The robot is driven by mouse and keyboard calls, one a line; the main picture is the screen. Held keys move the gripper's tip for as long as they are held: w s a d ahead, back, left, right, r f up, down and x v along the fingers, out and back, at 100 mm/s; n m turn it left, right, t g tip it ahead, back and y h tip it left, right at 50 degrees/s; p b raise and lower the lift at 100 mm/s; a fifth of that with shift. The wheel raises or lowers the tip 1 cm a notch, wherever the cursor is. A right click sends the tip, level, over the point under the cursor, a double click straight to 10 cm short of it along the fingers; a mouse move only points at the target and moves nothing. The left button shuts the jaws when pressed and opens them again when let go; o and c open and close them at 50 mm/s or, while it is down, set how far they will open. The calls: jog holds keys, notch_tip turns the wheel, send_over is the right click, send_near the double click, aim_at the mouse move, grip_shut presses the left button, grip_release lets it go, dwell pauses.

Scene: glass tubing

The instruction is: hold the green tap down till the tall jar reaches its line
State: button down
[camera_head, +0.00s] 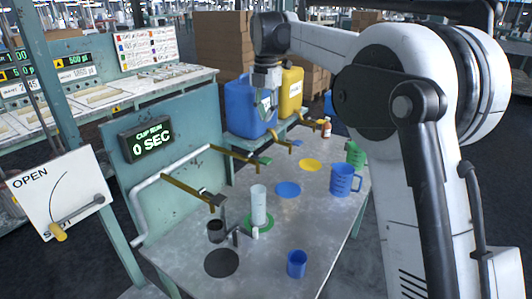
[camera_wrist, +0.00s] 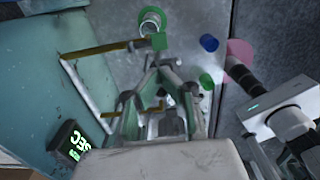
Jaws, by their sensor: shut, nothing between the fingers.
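The tall jar (camera_head: 258,206) is pale and graduated, and stands upright on a green disc (camera_head: 266,227). No liquid or line in it can be made out. The green tap (camera_head: 263,160) sits at the end of a brass arm, above the jar in the head view. In the wrist view, a green block (camera_wrist: 158,42) that looks like this tap lies beside the round jar mouth (camera_wrist: 150,22). My gripper (camera_head: 265,112) is shut and empty, high in front of the blue drum, apart from tap and jar. It also shows in the wrist view (camera_wrist: 161,67).
A display (camera_head: 150,139) reads 0 SEC. A dark tap (camera_head: 213,198) and dark cup (camera_head: 216,231) stand left of the jar. A blue cup (camera_head: 297,263), blue jug (camera_head: 345,180) and green jug (camera_head: 356,152) are on the table. The blue drum (camera_head: 245,108) stands behind.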

aim_at(266, 160)
notch_tip(266, 160, down, 14)
jog(key=shift+p, duration=1)
